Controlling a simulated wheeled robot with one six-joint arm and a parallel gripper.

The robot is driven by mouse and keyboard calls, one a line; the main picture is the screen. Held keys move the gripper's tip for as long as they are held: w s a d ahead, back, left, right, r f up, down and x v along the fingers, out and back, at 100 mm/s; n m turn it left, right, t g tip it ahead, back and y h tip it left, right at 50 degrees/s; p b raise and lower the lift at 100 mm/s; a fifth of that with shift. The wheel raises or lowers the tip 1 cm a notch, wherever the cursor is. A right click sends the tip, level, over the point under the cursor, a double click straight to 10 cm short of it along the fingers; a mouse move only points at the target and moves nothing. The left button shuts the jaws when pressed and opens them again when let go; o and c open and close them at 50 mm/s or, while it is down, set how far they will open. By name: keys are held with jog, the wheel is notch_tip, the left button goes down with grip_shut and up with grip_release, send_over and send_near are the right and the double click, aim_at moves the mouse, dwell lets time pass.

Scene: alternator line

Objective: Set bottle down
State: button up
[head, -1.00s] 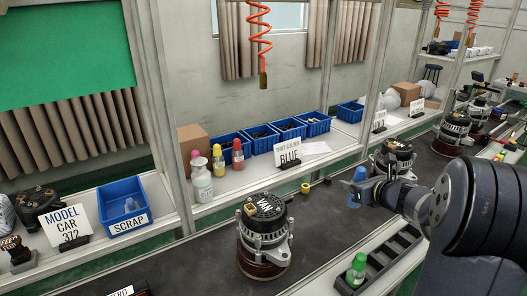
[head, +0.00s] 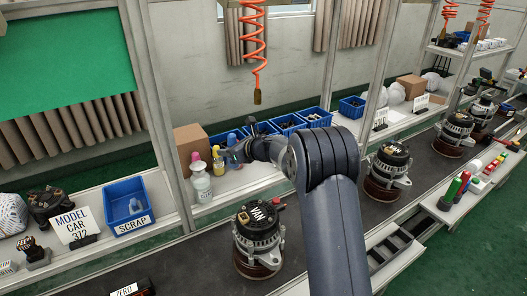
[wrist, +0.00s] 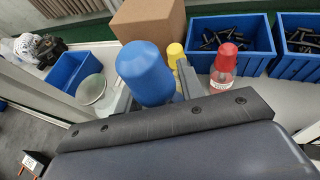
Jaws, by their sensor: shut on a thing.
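My gripper (head: 238,152) is shut on a bottle with a blue top (head: 232,138), above the shelf behind the conveyor. In the wrist view the blue bottle (wrist: 145,73) stands out in front of the jaws; its lower part is hidden. A yellow-topped bottle (head: 217,158) stands on the shelf just left of my gripper. In the wrist view a red-topped bottle (wrist: 224,63) stands to the right of the held one, with a yellow top (wrist: 176,54) between them. I cannot tell whether the held bottle touches the shelf.
A white bottle (head: 201,182) stands at the shelf's front left. A cardboard box (head: 192,140) and blue bins (head: 288,125) stand behind. An alternator (head: 258,238) sits on the conveyor below. My arm hides the colour sign's place and part of the rack.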

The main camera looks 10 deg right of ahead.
aim_at(228, 162)
jog(key=f, duration=0.5)
jog(key=shift+a+f, duration=0.1)
jog(key=shift+a, duration=0.2)
jog(key=shift+f, duration=2.35)
jog(key=shift+f, duration=0.2)
jog(key=o, duration=1)
jog(key=shift+r, duration=0.2)
jog(key=b+v, duration=0.1)
jog(key=v, duration=1.1)
jog(key=shift+d+f+b, duration=0.1)
jog(key=shift+b, duration=0.3)
jog(key=shift+o, duration=0.3)
